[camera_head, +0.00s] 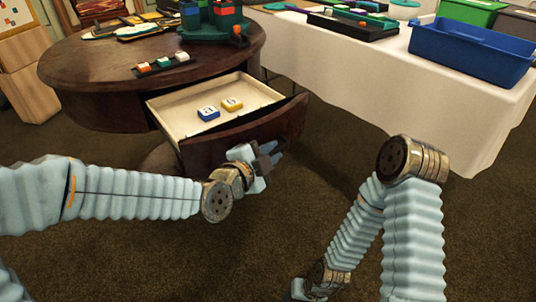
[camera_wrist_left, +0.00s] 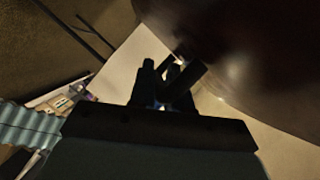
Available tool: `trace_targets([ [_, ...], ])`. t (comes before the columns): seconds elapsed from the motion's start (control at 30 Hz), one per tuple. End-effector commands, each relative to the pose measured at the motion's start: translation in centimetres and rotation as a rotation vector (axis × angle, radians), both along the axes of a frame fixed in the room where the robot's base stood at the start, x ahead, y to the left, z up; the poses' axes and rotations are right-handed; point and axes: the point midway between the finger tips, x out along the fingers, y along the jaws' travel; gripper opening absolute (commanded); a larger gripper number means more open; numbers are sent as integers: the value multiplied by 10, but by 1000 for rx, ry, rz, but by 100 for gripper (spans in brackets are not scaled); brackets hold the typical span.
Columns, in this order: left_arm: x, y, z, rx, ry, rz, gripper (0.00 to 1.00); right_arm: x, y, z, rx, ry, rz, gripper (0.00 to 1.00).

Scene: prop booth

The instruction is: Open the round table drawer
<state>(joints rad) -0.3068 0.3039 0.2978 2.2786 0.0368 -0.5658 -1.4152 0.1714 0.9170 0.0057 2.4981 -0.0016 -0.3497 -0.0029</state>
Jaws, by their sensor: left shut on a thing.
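The round table (camera_head: 90,65) is dark brown wood and stands at the upper left in the head view. Its drawer (camera_head: 240,135) is pulled out toward me, with a pale inside and a curved dark front. A blue lettered block (camera_head: 208,113) and a yellow lettered block (camera_head: 232,104) lie in it. My left gripper (camera_head: 268,157) is at the outer face of the drawer front, shut on what appears to be its handle, which the fingers hide. In the left wrist view the fingers (camera_wrist_left: 168,85) are close together beside the dark wood (camera_wrist_left: 250,60). My right gripper (camera_head: 308,290) is low at the bottom edge, partly cut off.
Colored blocks and trays stand on the tabletop. A white-clothed table (camera_head: 390,90) with a blue bin (camera_head: 470,55) and a green bin (camera_head: 470,12) stands at the right. Carpet (camera_head: 310,190) is clear between the drawer and my right arm.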

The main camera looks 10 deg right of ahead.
Motion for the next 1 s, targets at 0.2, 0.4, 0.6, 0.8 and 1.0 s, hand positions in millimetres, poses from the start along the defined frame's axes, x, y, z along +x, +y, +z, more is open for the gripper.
trace_targets([
  [0.2,0,1,-1,0,2,4,0,0,0,-1,1,0,1,43],
  [0.4,0,1,-1,0,2,4,0,0,0,-1,1,0,1,43],
  [0.6,0,1,-1,0,2,3,23,0,0,-1,1,0,1,43],
  [0.8,-1,1,0,0,1,2,23,0,0,-1,1,1,0,43],
  [1.0,-17,15,6,1,-1,2,23,0,0,-1,1,1,0,43],
])
